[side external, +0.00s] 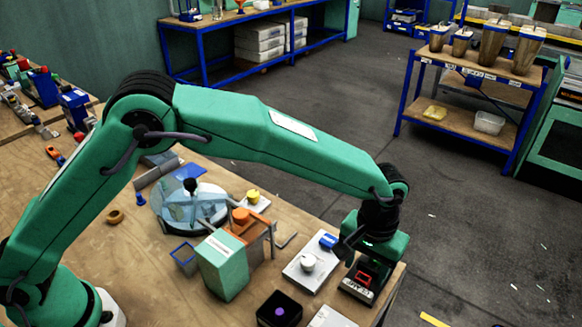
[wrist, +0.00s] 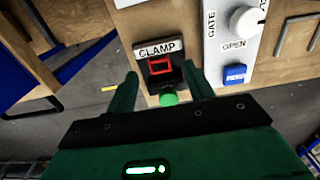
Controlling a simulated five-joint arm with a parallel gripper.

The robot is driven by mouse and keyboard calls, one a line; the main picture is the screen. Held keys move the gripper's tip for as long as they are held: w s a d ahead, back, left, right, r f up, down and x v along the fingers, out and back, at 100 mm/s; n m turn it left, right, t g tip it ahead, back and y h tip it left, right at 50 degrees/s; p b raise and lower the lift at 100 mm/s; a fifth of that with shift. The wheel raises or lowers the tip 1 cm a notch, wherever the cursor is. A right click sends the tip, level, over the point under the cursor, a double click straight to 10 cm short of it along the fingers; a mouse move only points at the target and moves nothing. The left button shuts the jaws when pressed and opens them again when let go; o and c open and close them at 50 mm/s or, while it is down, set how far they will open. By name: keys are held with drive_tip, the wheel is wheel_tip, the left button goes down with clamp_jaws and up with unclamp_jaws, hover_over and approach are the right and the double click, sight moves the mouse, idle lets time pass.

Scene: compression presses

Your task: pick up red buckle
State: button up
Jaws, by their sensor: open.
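The red buckle shows in the wrist view as a small red rectangular frame (wrist: 160,66) on a dark block (wrist: 155,80) below a CLAMP label. In the side external view the red part (side external: 363,280) lies on the dark block near the bench's right end, below my gripper. My gripper (wrist: 160,70) is open and empty. Its two green fingers reach toward the block, one on each side of the red frame in the wrist view. I cannot tell how high the fingertips are above it. In the side external view my gripper (side external: 367,258) partly hides this area.
A white panel (side external: 304,272) with a round knob (side external: 308,262) and a blue switch (side external: 328,241) stands just left. Its GATE and OPEN labels show in the wrist view. A green round button (wrist: 168,98) sits by the dark block. The bench edge is close, with floor beyond.

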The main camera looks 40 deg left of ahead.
drive_tip(key=shift+f, duration=1.4)
drive_tip(key=c, duration=1)
drive_tip(key=shift+c, duration=0.2)
drive_tip(key=shift+r, duration=0.15)
drive_tip(key=shift+r, duration=0.55)
drive_tip(key=r, duration=0.3)
drive_tip(key=shift+s+d+r, duration=0.1)
drive_tip(key=shift+s+d, duration=0.05)
drive_tip(key=shift+s, duration=0.1)
drive_tip(key=s+d+r, duration=0.3)
drive_tip(key=s+r, duration=0.3)
drive_tip(key=s, duration=0.4)
drive_tip(key=shift+s+d+r, duration=0.25)
drive_tip(key=shift+s, duration=0.05)
